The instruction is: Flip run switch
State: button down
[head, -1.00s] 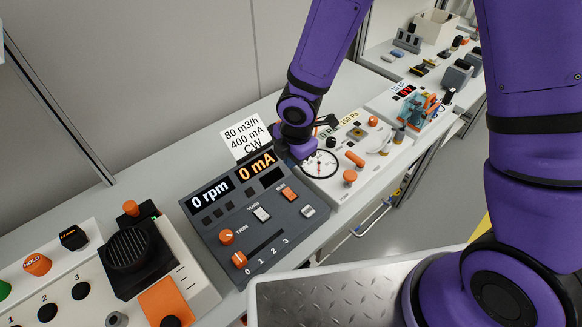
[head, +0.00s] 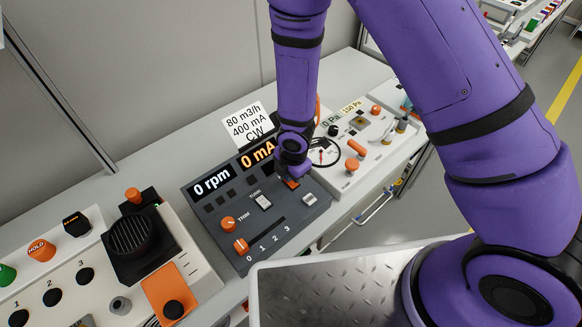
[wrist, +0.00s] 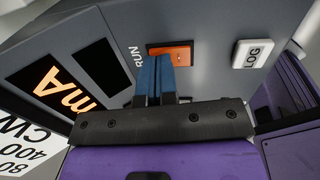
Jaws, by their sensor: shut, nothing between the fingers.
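The run switch is an orange rocker (wrist: 172,52) beside the label RUN on the dark grey console (head: 288,230). In the head view only a sliver of the orange rocker (head: 292,184) shows below my wrist. My gripper (wrist: 158,62) is shut and empty, its blue fingertips together at the near edge of the rocker in the wrist view. I cannot tell whether they touch it. The displays read 0 rpm (head: 212,181) and 0 mA (head: 258,154). The fingers are hidden in the head view.
A white LOG button (wrist: 252,54) sits right of the rocker. A sign (head: 248,124) stands behind.

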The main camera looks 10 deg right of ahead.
jog(key=shift+f, duration=0.2)
jog(key=shift+f, duration=0.2)
dwell(0.3)
jog(key=shift+s, duration=0.15)
jog(key=shift+s+d+r, duration=0.15)
jog(key=shift+s+d, duration=0.25)
jog(key=shift+s, duration=0.1)
jog(key=shift+r, duration=0.15)
jog(key=shift+r, duration=0.3)
notch_tip(320, 180, up, 13)
jog(key=s, duration=0.1)
jog(key=shift+s+d, duration=0.2)
jog(key=shift+d, duration=0.25)
jog(key=shift+r, duration=0.1)
